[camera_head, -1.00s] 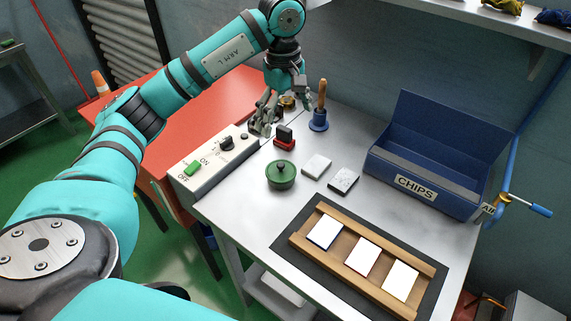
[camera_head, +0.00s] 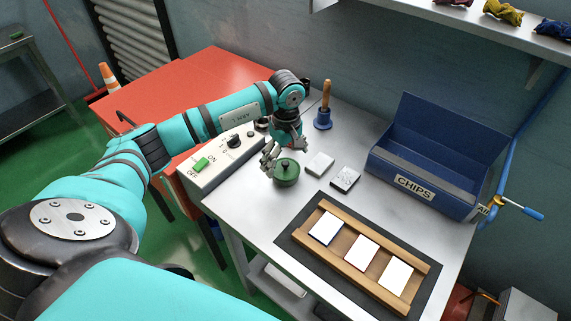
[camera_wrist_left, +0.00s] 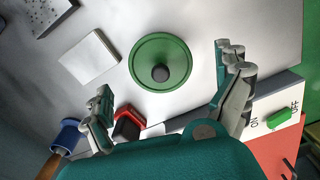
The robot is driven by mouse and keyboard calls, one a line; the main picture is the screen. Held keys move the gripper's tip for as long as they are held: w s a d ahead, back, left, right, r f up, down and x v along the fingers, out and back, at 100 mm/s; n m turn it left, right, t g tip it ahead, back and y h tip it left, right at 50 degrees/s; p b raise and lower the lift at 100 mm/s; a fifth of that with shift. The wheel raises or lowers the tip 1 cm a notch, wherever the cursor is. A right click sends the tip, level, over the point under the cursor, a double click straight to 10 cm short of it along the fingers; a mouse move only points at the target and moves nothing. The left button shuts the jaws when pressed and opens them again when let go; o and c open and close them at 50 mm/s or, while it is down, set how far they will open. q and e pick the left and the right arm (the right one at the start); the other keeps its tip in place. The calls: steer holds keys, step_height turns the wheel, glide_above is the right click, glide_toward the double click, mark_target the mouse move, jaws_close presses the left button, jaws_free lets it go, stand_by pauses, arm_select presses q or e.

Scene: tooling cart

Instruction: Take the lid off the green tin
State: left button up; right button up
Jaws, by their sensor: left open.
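The green tin (camera_head: 286,178) stands upright on the grey cart top with its lid (camera_wrist_left: 150,48) on. A dark round knob (camera_wrist_left: 160,73) sits at the middle of the lid. My left gripper (camera_head: 285,156) is open and empty above the tin, at its back side in the head view. Its fingers partly hide the tin's back edge there. In the left wrist view the two fingers stand apart on either side of the tin, with clear gaps to it. My right gripper is not in view.
Two small flat blocks (camera_head: 319,163) lie right of the tin. A handbell (camera_head: 323,120) stands behind, and a switch box (camera_head: 215,162) is at the left. The blue chips bin (camera_head: 415,186) and a wooden tray (camera_head: 320,255) with white cards are to the right and front.

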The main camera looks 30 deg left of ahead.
mark_target(285, 167)
arm_select(q)
steer(key=shift+f, duration=1.4)
steer(key=c, duration=1)
